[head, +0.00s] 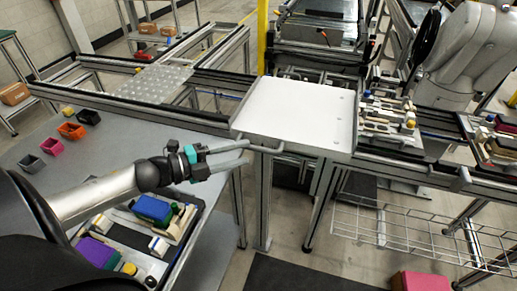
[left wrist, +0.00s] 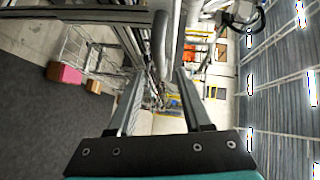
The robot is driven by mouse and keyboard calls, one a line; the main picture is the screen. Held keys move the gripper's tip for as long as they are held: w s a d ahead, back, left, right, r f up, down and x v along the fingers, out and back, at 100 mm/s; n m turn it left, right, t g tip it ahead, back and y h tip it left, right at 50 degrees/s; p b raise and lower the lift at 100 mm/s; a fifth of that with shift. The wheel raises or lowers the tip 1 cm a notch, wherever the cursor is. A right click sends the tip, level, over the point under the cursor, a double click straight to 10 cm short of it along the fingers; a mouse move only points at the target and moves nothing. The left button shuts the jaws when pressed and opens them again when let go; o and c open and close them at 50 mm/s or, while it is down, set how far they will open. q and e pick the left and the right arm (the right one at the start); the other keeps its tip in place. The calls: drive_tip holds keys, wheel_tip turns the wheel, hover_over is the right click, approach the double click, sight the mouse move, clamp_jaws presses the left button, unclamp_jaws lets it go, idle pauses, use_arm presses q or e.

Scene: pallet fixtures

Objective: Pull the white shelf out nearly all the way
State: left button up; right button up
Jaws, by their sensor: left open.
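The white shelf (head: 297,108) is a flat white panel in the metal frame, in the middle of the head view. A grey bar handle (head: 268,151) runs along its front edge. My left gripper (head: 247,153) reaches in from the left with its two fingers apart, at the left end of the handle. In the left wrist view, a grey bar (left wrist: 160,45) shows between and beyond the open fingers (left wrist: 157,80). I cannot tell whether the fingers touch the handle. My right gripper is not in view.
A clear dimpled tray (head: 155,83) lies left of the shelf. Fixtures with small parts (head: 388,115) stand to its right, near a large white robot arm (head: 470,55). A grey table (head: 110,135) with small bins is at left. A wire rack (head: 410,230) is low right.

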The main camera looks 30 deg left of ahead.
sight(255, 150)
use_arm(q)
drive_tip(key=shift+x, duration=2.9)
drive_tip(key=shift+s, duration=0.1)
clamp_jaws()
